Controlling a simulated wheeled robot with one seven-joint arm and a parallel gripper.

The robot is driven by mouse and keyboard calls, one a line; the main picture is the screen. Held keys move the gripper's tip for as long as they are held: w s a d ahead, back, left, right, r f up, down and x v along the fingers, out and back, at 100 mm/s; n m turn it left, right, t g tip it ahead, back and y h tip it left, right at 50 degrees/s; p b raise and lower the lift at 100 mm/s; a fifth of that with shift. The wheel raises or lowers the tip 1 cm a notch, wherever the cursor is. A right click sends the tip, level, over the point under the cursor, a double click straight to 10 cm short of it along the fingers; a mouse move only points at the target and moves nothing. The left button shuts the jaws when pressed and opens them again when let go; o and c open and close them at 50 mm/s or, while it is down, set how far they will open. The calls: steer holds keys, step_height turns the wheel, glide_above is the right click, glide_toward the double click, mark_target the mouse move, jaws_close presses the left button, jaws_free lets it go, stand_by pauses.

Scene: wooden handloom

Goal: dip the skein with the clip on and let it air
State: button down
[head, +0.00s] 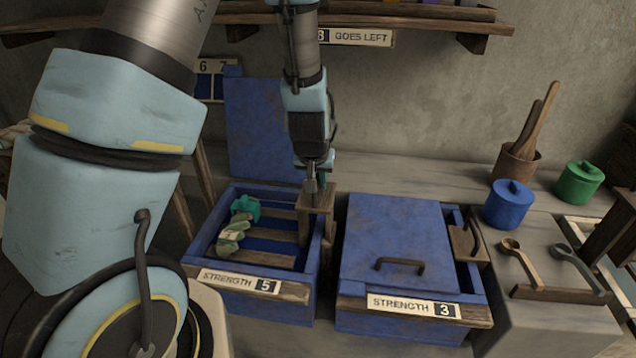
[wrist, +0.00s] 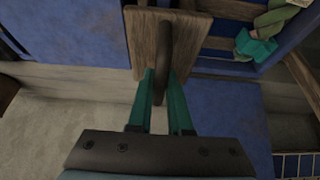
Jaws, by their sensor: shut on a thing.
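My gripper (head: 313,184) is at the right rim of the left blue vat (head: 318,268), labelled strength 5. Its teal fingers (wrist: 160,90) are shut on the dark upright handle (wrist: 165,40) of a wooden block (head: 318,202). The block also shows in the wrist view (wrist: 143,50). The vat's blue lid (head: 262,130) stands raised behind it. Inside, a pale green skein (head: 233,232) with a white tag lies on wooden slats at the left. A teal clip-like piece (head: 246,207) is at its far end; both show in the wrist view's upper right.
The strength 3 vat (head: 395,240) to the right is covered, with a similar handled block (head: 466,244) on its right side. Beyond are a blue jar (head: 509,206), a green jar (head: 579,184), and ladles (head: 520,262). A "goes left" sign (head: 358,37) hangs on the shelf.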

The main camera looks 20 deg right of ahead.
steer(key=r+p, duration=0.2)
steer(key=r, duration=0.1)
steer(key=r+p, duration=0.3)
steer(key=r, duration=0.1)
steer(key=shift+w+a+r, duration=0.1)
steer(key=shift+a+r, duration=0.1)
jaws_free()
steer(key=shift+d, duration=0.15)
step_height(320, 180, up, 2)
steer(key=shift+r+p, duration=0.15)
steer(key=shift+p, duration=1.05)
step_height(320, 180, up, 5)
steer(key=shift+f, duration=0.2)
steer(key=s+a+n+g+y+b, duration=0.1)
steer(key=s+a+n+b, duration=0.1)
steer(key=a, duration=1.2)
steer(key=s+a+n+g+y+b, duration=0.1)
steer(key=s+a, duration=0.4)
steer(key=a, duration=0.9)
steer(key=shift+r+n+g+b, duration=0.45)
steer(key=shift+n+b, duration=0.35)
steer(key=shift+b, duration=0.45)
